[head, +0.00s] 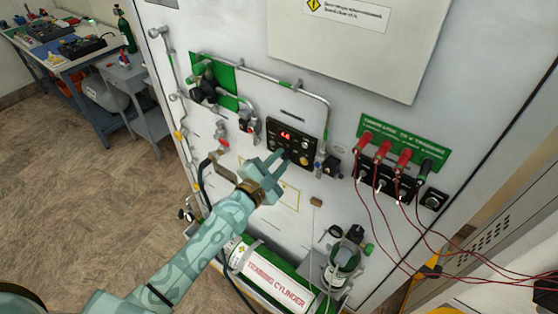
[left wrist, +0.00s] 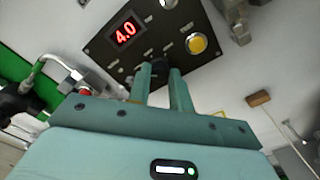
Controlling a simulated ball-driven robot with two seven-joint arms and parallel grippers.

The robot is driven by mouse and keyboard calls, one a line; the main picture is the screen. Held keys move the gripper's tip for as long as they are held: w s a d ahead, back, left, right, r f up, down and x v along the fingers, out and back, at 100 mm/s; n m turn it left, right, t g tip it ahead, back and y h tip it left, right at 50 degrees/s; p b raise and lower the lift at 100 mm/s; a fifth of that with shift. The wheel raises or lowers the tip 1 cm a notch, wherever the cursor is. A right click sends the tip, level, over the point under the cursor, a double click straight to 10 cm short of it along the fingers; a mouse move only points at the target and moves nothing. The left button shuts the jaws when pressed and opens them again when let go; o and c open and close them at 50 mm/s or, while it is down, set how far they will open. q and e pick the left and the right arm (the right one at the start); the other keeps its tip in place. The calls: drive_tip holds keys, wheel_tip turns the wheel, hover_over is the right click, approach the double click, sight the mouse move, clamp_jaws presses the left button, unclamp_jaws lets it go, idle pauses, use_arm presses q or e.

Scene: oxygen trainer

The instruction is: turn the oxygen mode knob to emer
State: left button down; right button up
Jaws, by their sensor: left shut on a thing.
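The black control panel (head: 305,134) is on the white upright board, with a red digital display that reads 4.0 in the left wrist view (left wrist: 125,33). My left gripper (head: 279,156) reaches the panel's lower edge from below left. In the left wrist view its two fingers (left wrist: 160,78) are shut on a dark knob (left wrist: 158,67) low on the panel. The fingers hide much of this knob, and its pointer and the labels are too small to read. A yellow round button (left wrist: 196,44) sits right of the knob. My right gripper is not in view.
Metal pipes (head: 300,89) run around the panel. To the right, red connectors (head: 382,150) carry loose dark red wires. The floor at left is clear.

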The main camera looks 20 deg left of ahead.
use_arm(q)
drive_tip(key=m, duration=0.5)
drive_tip(key=shift+m+p, duration=0.3)
drive_tip(key=shift+p, duration=0.05)
drive_tip(key=m+p, duration=0.1)
drive_tip(key=m, duration=0.4)
drive_tip(key=shift+f+m, duration=0.1)
drive_tip(key=shift+m, duration=0.2)
drive_tip(key=m+h+p, duration=0.1)
drive_tip(key=m, duration=0.4)
drive_tip(key=shift+f+m, duration=0.1)
drive_tip(key=shift+m, duration=0.2)
drive_tip(key=m+p, duration=0.1)
drive_tip(key=m, duration=0.4)
drive_tip(key=shift+a+f, duration=0.1)
drive_tip(key=shift+m, duration=0.3)
drive_tip(key=c, duration=1.3)
unclamp_jaws()
drive_tip(key=shift+o, duration=0.2)
drive_tip(key=shift+s, duration=0.1)
drive_tip(key=b+v, duration=0.1)
drive_tip(key=v, duration=1.5)
drive_tip(key=shift+a+b, duration=0.2)
drive_tip(key=shift+b, duration=0.1)
